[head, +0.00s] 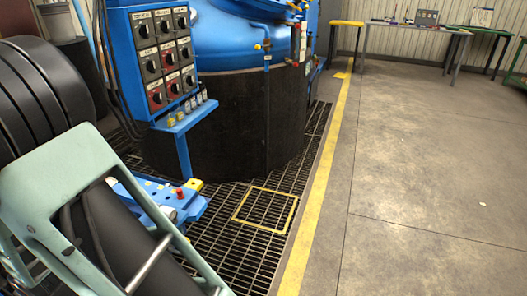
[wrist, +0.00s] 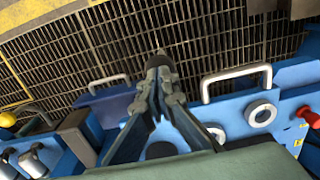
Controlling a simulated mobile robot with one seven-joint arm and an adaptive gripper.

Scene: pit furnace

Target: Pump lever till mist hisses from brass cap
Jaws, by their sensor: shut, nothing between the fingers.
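In the wrist view my gripper (wrist: 160,68) is shut and empty, its fingers together above a dark floor grating. Blue equipment (wrist: 235,118) with pale bar handles lies around and beneath it. I cannot pick out the lever for certain. A yellow, brass-like ball (wrist: 8,119) shows at the left edge, and I cannot tell whether it is the brass cap. A red knob (wrist: 308,116) sits at the right. No mist shows. In the head view a low blue unit (head: 155,204) with a red button stands at the lower left; my gripper cannot be made out there.
A blue furnace vessel (head: 225,35) with a dark base stands on the grating (head: 235,255). A control panel (head: 158,55) with several knobs is at its left. Dark rollers (head: 40,85) stand at the left. The concrete floor (head: 420,190) at the right is clear; worktables stand beyond.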

